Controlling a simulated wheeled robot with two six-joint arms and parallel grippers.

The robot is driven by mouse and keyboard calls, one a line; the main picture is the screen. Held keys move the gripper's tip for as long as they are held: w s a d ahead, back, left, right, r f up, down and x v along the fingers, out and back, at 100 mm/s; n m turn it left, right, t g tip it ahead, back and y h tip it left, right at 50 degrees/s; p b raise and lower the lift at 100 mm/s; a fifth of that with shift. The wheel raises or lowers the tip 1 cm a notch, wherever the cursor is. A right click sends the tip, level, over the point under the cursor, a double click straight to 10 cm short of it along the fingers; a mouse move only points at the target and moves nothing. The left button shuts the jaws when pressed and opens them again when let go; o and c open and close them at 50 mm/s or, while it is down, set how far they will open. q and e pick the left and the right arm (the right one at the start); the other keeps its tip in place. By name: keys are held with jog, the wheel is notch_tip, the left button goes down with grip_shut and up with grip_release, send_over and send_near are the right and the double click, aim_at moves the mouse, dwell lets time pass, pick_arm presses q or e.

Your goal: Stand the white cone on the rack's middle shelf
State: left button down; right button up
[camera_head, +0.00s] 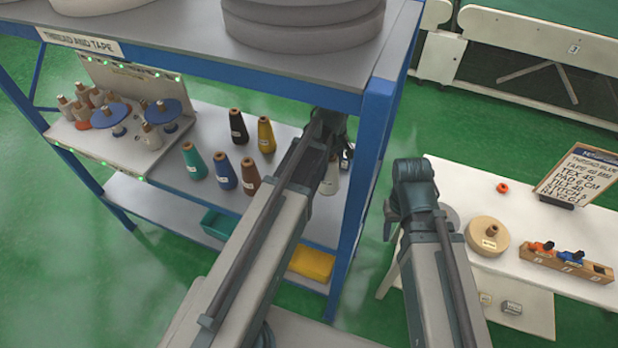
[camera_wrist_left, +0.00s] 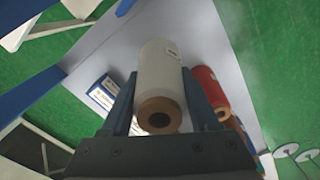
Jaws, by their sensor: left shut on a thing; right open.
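The white cone (camera_wrist_left: 160,68) is between the fingers of my left gripper (camera_wrist_left: 160,100) in the left wrist view, its brown core end facing the camera. In the head view the cone (camera_head: 329,178) shows partly beside my left gripper (camera_head: 330,135), under the rack's top board, over the right end of the middle shelf (camera_head: 215,122). I cannot tell whether its base touches the shelf. My right gripper (camera_head: 392,222) is near the rack's right post, over the side table's left edge; its fingertips are mostly hidden.
Black (camera_head: 238,128), yellow (camera_head: 266,136), teal (camera_head: 194,162), blue (camera_head: 224,171) and brown (camera_head: 250,176) cones stand on the middle shelf. A red cone (camera_wrist_left: 208,86) is close to the held cone. The blue right post (camera_head: 368,165) is near my left arm. A white table (camera_head: 470,185) stands right.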

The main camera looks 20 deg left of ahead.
pick_arm(q)
notch_tip(320, 180, down, 9)
jog(key=b, duration=0.8)
jog(key=shift+f, duration=0.15)
jog(key=shift+c, duration=0.7)
grip_release()
jog(key=shift+r, duration=0.25)
notch_tip(320, 180, up, 12)
jog(key=p, duration=1.2)
